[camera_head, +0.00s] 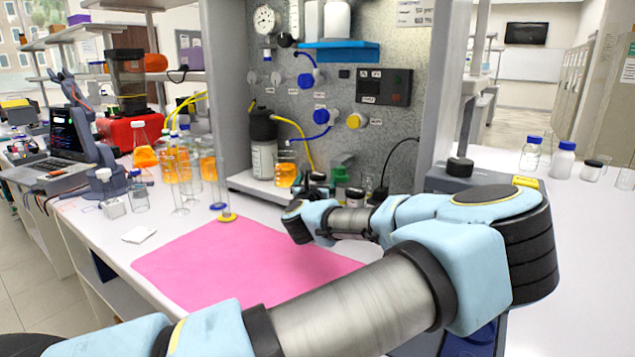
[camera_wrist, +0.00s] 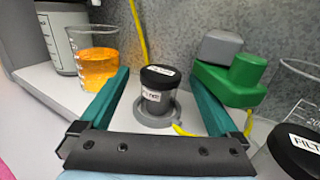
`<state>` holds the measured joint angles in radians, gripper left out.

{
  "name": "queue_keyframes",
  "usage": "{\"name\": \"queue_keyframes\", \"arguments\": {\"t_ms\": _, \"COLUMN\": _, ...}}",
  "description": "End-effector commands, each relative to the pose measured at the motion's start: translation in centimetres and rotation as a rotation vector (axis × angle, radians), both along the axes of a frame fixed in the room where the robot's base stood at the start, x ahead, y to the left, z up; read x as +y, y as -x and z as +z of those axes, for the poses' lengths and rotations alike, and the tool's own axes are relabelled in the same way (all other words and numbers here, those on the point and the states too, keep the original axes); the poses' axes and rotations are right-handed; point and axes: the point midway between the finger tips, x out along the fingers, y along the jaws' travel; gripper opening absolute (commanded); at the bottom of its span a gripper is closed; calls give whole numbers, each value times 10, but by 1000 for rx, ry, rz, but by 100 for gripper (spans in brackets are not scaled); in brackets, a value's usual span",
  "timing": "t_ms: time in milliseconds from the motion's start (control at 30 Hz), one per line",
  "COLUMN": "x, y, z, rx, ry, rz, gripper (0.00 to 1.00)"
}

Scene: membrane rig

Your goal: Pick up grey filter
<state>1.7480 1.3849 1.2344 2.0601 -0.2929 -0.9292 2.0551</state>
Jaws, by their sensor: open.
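The grey filter (camera_wrist: 156,103) is a small upright grey cylinder with a black cap and white labels. It stands on a round grey base (camera_wrist: 150,120) on the rig's shelf, in the middle of the wrist view. My gripper (camera_wrist: 159,74) is open, with one teal finger to the left of the filter and one to the right. Gaps show between the fingers and the filter, and nothing is held. In the head view my arm reaches toward the rig's shelf and hides much of that area, so I cannot clearly make out the filter there.
A beaker of orange liquid (camera_wrist: 97,62) stands left of the filter. A green block-shaped part (camera_wrist: 232,82) is behind right. Another black-capped container (camera_wrist: 296,150) with a filter label is at the near right. The pink mat (camera_head: 220,262) is clear where visible.

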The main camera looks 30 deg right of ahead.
Motion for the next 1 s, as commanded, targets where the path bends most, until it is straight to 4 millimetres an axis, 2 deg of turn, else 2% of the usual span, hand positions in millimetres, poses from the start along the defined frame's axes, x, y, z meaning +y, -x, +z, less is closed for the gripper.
{"name": "queue_keyframes", "arguments": {"t_ms": 133, "x": 0, "y": 0, "z": 0, "rx": 0, "ry": 0, "rz": 0, "gripper": 97}}
{"name": "queue_keyframes", "arguments": {"t_ms": 900, "x": 0, "y": 1, "z": 0, "rx": -1, "ry": 1, "rz": -1, "gripper": 10}}
{"name": "queue_keyframes", "arguments": {"t_ms": 1000, "x": 0, "y": 1, "z": 0, "rx": -1, "ry": 1, "rz": -1, "gripper": 4}}
